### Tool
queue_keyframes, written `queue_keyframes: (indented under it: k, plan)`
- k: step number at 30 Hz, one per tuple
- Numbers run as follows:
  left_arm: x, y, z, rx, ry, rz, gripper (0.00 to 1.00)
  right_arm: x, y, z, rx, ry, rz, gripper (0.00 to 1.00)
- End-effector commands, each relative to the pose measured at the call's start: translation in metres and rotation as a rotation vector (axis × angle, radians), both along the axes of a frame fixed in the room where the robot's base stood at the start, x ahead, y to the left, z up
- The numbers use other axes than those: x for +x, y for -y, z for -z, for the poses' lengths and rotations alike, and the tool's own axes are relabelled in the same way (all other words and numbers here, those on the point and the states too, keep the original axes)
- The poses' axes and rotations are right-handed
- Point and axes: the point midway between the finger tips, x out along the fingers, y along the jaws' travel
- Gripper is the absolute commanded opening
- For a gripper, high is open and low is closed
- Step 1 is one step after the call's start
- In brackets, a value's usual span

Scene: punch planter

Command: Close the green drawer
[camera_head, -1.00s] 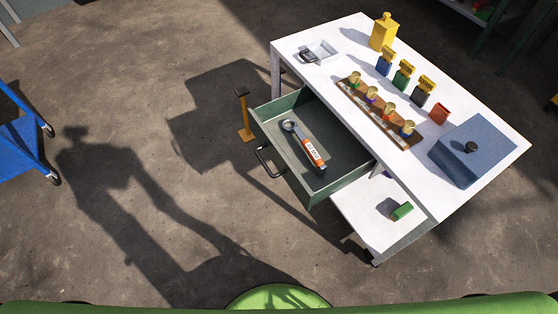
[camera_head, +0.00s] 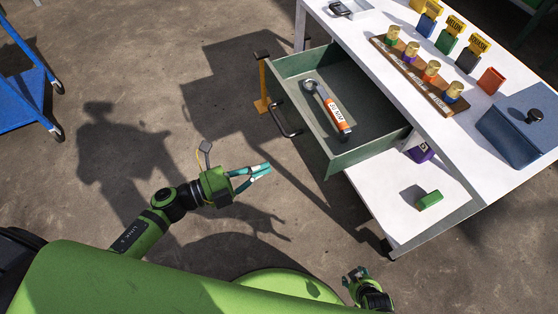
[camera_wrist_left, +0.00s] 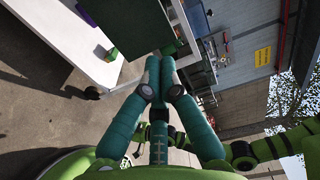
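The green drawer (camera_head: 345,158) is pulled out from the white table's left side. A dark handle (camera_head: 286,119) is on its front, and an orange-labelled wrench (camera_head: 330,108) lies inside. My left gripper (camera_head: 268,169) is below and left of the handle, apart from it, with its teal fingertips together and nothing between them. The left wrist view shows these fingers (camera_wrist_left: 160,65) close together, with a dark green drawer panel (camera_wrist_left: 135,25) beyond. My right gripper (camera_head: 355,273) is small at the bottom, far from the drawer; its opening is unclear.
The white table (camera_head: 480,125) carries a row of gold-topped items, a blue box (camera_head: 520,125) and yellow-topped packets. A green block (camera_head: 428,200) lies on its lower shelf. An orange post (camera_head: 263,85) stands by the drawer. A blue cart (camera_head: 22,95) is far left.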

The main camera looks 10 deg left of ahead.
Motion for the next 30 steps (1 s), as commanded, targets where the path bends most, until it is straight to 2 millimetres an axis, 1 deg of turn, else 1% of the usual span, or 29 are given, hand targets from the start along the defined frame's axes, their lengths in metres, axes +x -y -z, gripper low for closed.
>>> queue_keyframes:
  k: [1, 9, 15, 21, 30]
  plan:
    - [0.006, 0.007, -0.003, -0.005, 0.002, 0.000, 0.00, 0.000, 0.000, -0.001, 0.000, 0.001, -0.001, 0.56]
    - [0.041, 0.054, -0.003, -0.007, 0.001, -0.002, 0.00, 0.000, 0.001, -0.001, 0.001, 0.013, -0.003, 0.56]
    - [0.062, 0.084, -0.002, -0.006, -0.002, -0.004, 0.00, 0.000, 0.002, -0.001, 0.001, 0.015, -0.003, 0.56]
    - [0.073, 0.099, -0.001, -0.004, -0.004, -0.005, 0.00, 0.000, 0.002, 0.000, 0.000, 0.015, -0.003, 0.56]
    - [0.075, 0.102, -0.001, -0.004, -0.004, -0.004, 0.00, 0.000, 0.002, 0.000, 0.000, 0.015, -0.003, 0.56]
